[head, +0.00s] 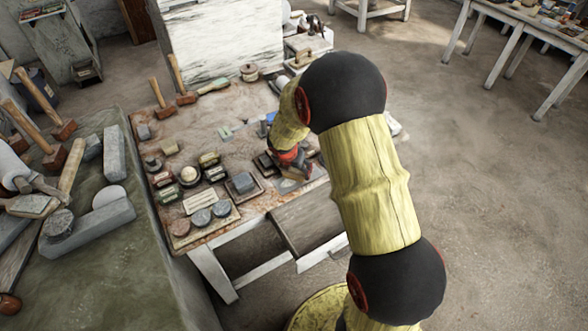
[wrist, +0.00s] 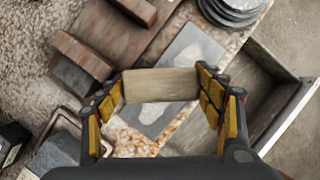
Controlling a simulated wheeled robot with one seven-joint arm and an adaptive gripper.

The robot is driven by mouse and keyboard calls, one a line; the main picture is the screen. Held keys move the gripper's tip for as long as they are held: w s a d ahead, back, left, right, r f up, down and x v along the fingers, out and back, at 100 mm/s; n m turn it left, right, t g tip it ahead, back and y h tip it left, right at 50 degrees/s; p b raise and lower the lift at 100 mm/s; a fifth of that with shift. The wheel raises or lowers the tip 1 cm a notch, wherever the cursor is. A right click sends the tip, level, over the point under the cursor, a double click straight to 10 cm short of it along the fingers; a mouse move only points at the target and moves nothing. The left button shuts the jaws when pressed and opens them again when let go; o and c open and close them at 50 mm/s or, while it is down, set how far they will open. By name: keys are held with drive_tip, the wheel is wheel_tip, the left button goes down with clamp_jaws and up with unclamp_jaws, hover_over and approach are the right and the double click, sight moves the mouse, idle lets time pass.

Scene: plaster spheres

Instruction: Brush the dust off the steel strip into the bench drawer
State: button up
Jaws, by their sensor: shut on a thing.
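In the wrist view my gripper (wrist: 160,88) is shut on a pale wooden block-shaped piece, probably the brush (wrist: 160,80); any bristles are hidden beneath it. The grey steel strip (wrist: 184,56) lies under it on the bench, with pale dust patches (wrist: 196,46) at the far end and nearer my gripper. The held piece covers the strip's middle; I cannot tell whether they touch. The bench drawer (wrist: 291,116) is open at the right, beyond the bench edge. In the head view the drawer (head: 322,252) is pulled out below my gripper (head: 292,170).
Stacked grey discs (wrist: 236,10) stand near the strip's far end. Brown blocks (wrist: 85,60) lie to its left. In the head view, a tray with round grey pieces (head: 228,224) and several small blocks crowd the bench left of my gripper. A stone-laden bench (head: 110,260) stands at left.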

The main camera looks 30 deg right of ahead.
drive_tip(key=shift+s+d, duration=1.25)
drive_tip(key=shift+s, duration=0.2)
drive_tip(key=shift+w+a+p, duration=0.85)
drive_tip(key=shift+w+a, duration=0.6)
drive_tip(key=shift+w, duration=0.25)
drive_tip(key=shift+s+d+r+p, duration=0.7)
drive_tip(key=shift+s+r+p, duration=0.05)
drive_tip(key=shift+s, duration=0.1)
drive_tip(key=shift+f+b, duration=0.4)
drive_tip(key=shift+f, duration=0.4)
